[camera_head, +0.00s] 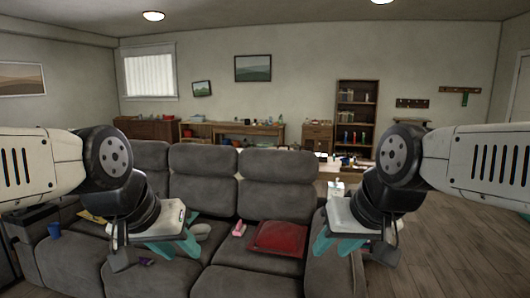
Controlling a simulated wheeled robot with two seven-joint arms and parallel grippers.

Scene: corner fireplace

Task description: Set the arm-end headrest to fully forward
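A grey sofa (240,280) fills the foreground. Its headrest (277,165) at the right, nearest the right sofa arm (334,272), stands roughly upright above its back cushion. I cannot tell its exact tilt. A middle headrest (203,158) and a left headrest (150,153) stand beside it, the left one partly hidden by my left arm. My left gripper (178,250) has its teal fingers apart, empty, in front of the left part of the sofa. My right gripper (333,249) has its teal fingers apart, empty, over the right sofa arm, right of the right headrest. Neither touches a headrest.
A red cushion (278,238), a pink item (239,228) and a grey bowl (200,231) lie on the seats. A blue cup (54,230) stands at the left. A bookshelf (356,113) and a desk (250,133) stand far behind. Wooden floor (455,225) is open at the right.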

